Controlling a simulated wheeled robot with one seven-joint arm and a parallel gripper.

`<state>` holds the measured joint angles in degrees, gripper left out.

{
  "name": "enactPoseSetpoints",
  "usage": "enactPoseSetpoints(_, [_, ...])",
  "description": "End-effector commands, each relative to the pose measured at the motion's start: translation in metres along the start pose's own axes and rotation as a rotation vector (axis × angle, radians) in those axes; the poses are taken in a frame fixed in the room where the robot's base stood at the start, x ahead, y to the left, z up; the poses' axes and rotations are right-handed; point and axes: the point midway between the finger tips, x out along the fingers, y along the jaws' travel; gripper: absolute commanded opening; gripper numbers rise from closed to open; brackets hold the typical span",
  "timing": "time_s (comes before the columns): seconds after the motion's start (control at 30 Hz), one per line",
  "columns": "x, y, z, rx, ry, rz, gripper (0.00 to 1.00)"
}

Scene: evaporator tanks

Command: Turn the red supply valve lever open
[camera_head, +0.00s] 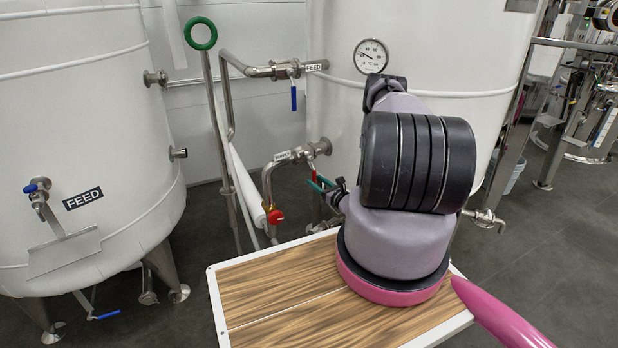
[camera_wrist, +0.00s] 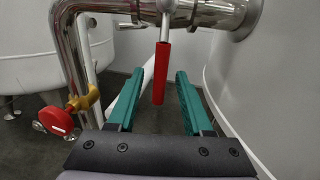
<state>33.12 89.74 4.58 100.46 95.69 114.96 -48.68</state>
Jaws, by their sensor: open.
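The red supply valve lever (camera_wrist: 161,72) hangs straight down from the steel supply pipe (camera_wrist: 203,12) in the wrist view. In the head view the red lever (camera_head: 312,172) is a small strip below the pipe labelled as supply (camera_head: 294,155), partly hidden by my gripper. My gripper (camera_wrist: 157,75) has two teal fingers, spread apart, with the lever showing between their tips and no visible contact. In the head view the gripper (camera_head: 318,185) is at the lever, left of my arm. How deep the lever sits between the fingers is hard to tell.
A round red handle (camera_wrist: 57,120) on a yellow fitting is at left; it also shows in the head view (camera_head: 275,217). A blue lever (camera_head: 293,98) hangs from the feed pipe above. White tanks (camera_head: 75,130) stand on both sides. The right tank wall (camera_wrist: 250,90) is close.

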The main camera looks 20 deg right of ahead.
Motion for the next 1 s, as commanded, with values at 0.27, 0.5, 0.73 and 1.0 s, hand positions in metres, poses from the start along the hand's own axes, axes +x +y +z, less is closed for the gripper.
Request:
enactPoseSetpoints(0.27, [0.042,0.0,0.0,-0.001,-0.001,0.002,0.5])
enactPoseSetpoints(0.5, [0.05,0.0,0.0,0.0,0.001,0.001,0.5])
enactPoseSetpoints(0.73, [0.05,0.0,0.0,0.001,0.001,0.001,0.28])
enactPoseSetpoints(1.0, [0.05,0.0,0.0,0.001,0.0,0.001,0.0])
